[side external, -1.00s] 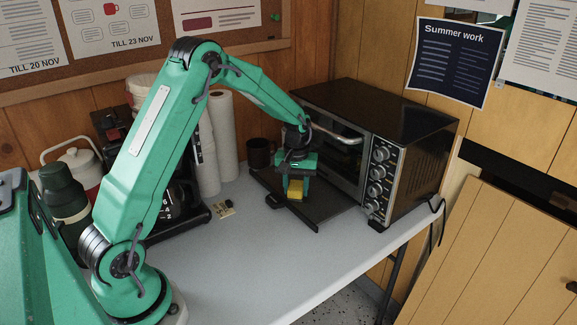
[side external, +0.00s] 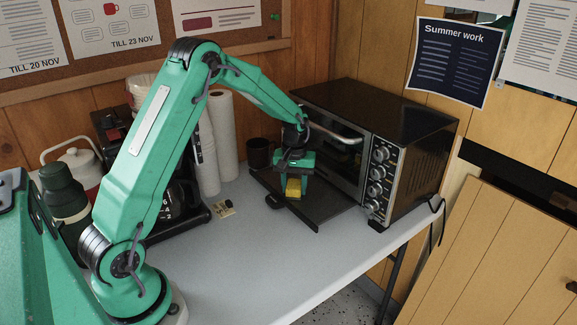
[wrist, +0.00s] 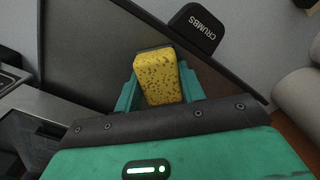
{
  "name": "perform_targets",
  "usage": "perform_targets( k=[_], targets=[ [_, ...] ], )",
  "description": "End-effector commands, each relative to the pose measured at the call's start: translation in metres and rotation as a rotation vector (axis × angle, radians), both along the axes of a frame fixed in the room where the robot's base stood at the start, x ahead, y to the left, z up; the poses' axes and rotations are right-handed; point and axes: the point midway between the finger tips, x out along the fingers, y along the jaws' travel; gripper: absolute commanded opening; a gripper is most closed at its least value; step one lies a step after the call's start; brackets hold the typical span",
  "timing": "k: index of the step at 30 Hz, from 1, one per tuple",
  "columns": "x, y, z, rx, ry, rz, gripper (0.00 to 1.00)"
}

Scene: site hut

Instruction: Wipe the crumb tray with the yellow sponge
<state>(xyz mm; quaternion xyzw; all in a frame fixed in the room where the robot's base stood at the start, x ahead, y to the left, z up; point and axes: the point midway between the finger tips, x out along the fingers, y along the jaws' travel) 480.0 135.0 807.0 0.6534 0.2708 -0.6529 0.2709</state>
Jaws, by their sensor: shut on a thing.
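The yellow sponge (side external: 293,187) is held between the fingers of my gripper (side external: 293,183), which is shut on it. In the wrist view the sponge (wrist: 159,78) shows its speckled yellow face between the two green fingers (wrist: 158,92). The dark crumb tray (side external: 327,208) sticks out from the front of the toaster oven, and the sponge is over it. In the wrist view the tray (wrist: 85,45) lies beyond the sponge, with a tab marked CRUMBS (wrist: 197,28). I cannot tell whether the sponge touches the tray.
The black toaster oven (side external: 425,125) stands behind the tray, with knobs on its front and a door handle close to my wrist. A dark mug (side external: 260,153), paper rolls (side external: 222,135) and a coffee maker (side external: 182,200) stand to the left. The front tabletop (side external: 260,260) is clear.

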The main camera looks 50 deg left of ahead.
Motion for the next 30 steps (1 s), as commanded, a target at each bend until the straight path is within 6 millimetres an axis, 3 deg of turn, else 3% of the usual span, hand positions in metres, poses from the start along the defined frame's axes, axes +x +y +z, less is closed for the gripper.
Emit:
perform_targets(
  k=[23,30],
  targets=[
    [-0.001,0.071,-0.001,-0.001,0.002,0.002,0.18],
    [0.004,0.053,-0.001,-0.001,0.002,-0.003,0.18]
  ],
)
